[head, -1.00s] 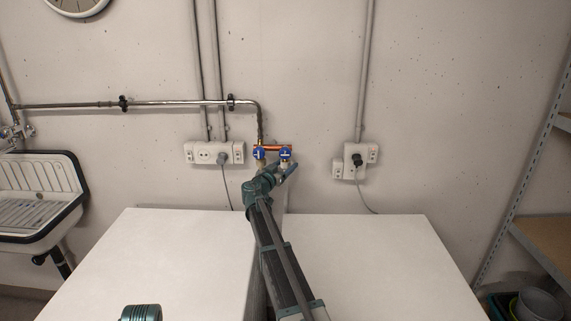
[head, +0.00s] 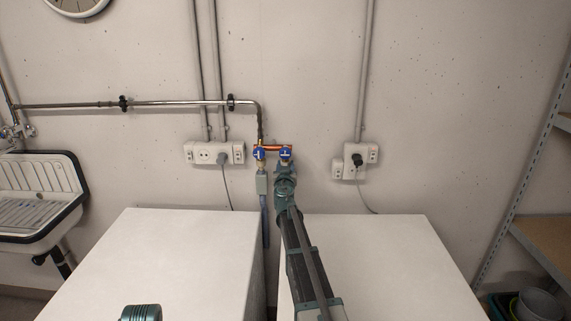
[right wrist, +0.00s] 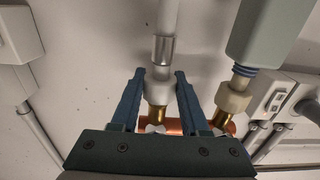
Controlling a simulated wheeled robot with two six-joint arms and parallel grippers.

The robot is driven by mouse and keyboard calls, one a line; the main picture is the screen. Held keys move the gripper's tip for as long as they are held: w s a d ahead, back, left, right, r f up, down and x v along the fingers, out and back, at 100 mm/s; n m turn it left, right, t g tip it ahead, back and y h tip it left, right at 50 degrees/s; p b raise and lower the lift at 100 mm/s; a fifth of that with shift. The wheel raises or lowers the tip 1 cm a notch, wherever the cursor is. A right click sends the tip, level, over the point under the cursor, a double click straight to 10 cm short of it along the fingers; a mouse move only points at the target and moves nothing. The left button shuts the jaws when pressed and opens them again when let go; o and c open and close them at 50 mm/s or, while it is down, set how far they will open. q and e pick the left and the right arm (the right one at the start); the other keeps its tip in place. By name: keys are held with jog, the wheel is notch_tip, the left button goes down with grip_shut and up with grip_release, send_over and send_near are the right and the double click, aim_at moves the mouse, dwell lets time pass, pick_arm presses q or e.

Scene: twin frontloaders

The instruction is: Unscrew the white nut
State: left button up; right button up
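The white nut (right wrist: 156,90) sits on a brass fitting at the end of a grey hose in the right wrist view. My right gripper (right wrist: 158,78) has its two dark blue fingers apart, one on each side of this nut. A slight gap seems to show beside the nut, so I see no firm grip. In the head view my right gripper (head: 286,168) is just below the right blue-handled valve (head: 286,154), and the nut is hidden there. My left gripper is out of view.
A second, cream nut (right wrist: 232,97) with a grey-green box (right wrist: 268,40) is close beside my right finger. A copper pipe (head: 271,147) joins both valves. Two white machine tops (head: 160,260) and wall sockets (head: 214,153) flank the spot.

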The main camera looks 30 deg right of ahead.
grip_shut()
jog(key=m+g+h, duration=0.1)
jog(key=h, duration=0.1)
jog(key=m+g+h, duration=0.2)
jog(key=shift+w+a, duration=0.1)
jog(key=shift+w, duration=0.1)
jog(key=shift+f+m+g+h, duration=0.1)
jog(key=shift+m+g+h, duration=0.85)
jog(key=shift+g, duration=0.25)
jog(key=shift+s+m+g+h, duration=0.25)
jog(key=shift+m+g, duration=0.2)
jog(key=shift+g, duration=0.05)
jog(key=o, duration=0.5)
grip_release()
